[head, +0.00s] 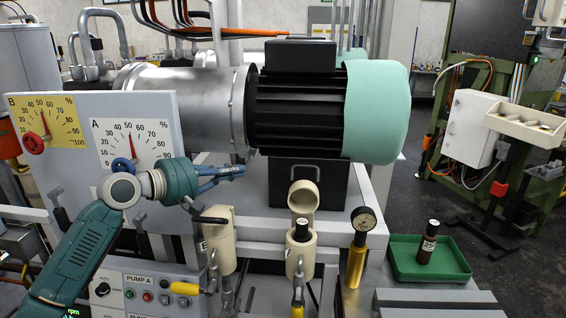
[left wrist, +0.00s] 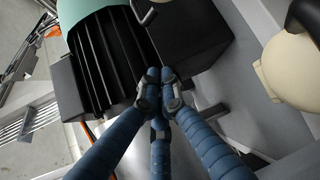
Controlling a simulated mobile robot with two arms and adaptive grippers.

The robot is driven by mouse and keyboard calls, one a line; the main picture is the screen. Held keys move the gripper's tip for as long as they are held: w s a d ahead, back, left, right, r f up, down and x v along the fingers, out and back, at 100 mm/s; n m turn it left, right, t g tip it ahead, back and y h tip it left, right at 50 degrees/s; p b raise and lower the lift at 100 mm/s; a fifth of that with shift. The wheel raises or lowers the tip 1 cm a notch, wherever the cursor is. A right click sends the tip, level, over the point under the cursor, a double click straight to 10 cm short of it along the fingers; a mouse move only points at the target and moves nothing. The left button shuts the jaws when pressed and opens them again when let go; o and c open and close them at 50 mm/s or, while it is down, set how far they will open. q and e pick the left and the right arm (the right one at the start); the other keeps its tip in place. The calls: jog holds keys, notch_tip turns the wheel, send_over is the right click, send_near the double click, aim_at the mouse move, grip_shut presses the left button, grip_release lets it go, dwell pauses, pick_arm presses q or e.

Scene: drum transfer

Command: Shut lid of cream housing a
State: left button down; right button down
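Two cream housings stand on the front of the bench in the head view. The one on the right (head: 300,258) has its cream lid (head: 303,196) swung up, and a dark cartridge with a white label (head: 302,231) shows in its mouth. The left one (head: 220,240) carries a letter that looks like B and appears closed. My left gripper (head: 242,170) is up and left of the raised lid, apart from it, its fingers drawn together and empty. In the left wrist view its fingertips (left wrist: 160,80) meet; a cream rounded part (left wrist: 292,70) shows at right. My right gripper is out of view.
A motor with a mint cover (head: 377,110) sits behind the housings on a black block (head: 290,180). A brass gauge (head: 358,245) stands right of the housings, then a green tray (head: 455,262) with a dark cartridge (head: 427,246). Dial panels (head: 110,115) are at left.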

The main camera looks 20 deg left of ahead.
pick_arm(q)
jog(key=s+d+p+x, duration=0.1)
jog(key=d+p+x, duration=0.2)
jog(key=x, duration=1)
jog(key=p, duration=0.3)
jog(key=shift+d, duration=0.2)
jog(key=shift+w, duration=0.25)
jog(key=shift+s+d, duration=0.1)
